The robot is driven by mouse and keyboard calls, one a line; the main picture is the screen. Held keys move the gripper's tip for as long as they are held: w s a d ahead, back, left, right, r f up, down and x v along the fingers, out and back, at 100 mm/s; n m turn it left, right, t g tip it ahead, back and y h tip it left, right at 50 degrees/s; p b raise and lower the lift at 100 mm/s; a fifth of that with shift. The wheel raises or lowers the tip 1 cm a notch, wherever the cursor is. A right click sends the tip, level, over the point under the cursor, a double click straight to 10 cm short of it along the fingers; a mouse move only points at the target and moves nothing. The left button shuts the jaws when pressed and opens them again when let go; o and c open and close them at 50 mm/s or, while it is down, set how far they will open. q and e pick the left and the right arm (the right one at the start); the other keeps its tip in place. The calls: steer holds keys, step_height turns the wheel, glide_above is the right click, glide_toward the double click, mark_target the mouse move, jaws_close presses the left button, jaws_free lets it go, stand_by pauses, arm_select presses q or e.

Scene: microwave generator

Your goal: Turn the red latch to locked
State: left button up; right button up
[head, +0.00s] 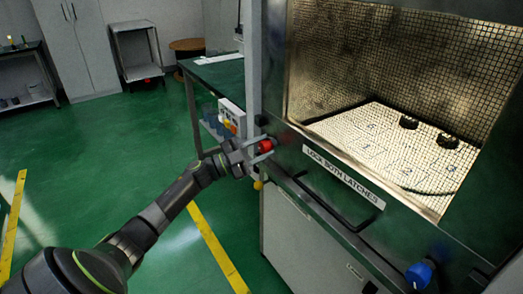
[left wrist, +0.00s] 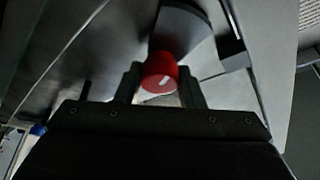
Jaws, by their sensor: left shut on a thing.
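The red latch (head: 265,146) is a round knob at the left front corner of the microwave generator cabinet, left of the "LOCK BOTH LATCHES" label (head: 343,176). My left gripper (head: 258,150) reaches it from the left and is shut on it. A blue latch (head: 419,273) is at the lower right of the cabinet front. My right gripper is not in view.
A black bar handle (head: 335,203) runs below the label. The mesh-lined chamber (head: 340,128) holds two dark round pieces. A green-topped table (head: 218,76) stands behind the cabinet's left side. The green floor (head: 100,160) at left is clear.

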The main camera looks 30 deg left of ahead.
arm_select(q)
steer(key=m, duration=0.1)
steer(key=m+g, duration=0.1)
steer(key=m, duration=0.1)
steer(key=shift+f+m+g+h, duration=0.1)
steer(key=shift+m+g+h, duration=0.2)
steer(key=m+g, duration=0.1)
steer(key=m, duration=0.2)
steer(key=m+g, duration=0.1)
steer(key=m, duration=0.1)
steer(key=shift+m, duration=0.3)
steer(key=shift+m+g+y, duration=0.4)
steer(key=shift+m+y, duration=0.2)
steer(key=shift+m, duration=0.5)
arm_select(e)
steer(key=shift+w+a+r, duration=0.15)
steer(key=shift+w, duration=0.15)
arm_select(q)
steer(key=shift+m, duration=0.3)
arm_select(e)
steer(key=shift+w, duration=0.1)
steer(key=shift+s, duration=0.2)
arm_select(q)
steer(key=o, duration=1)
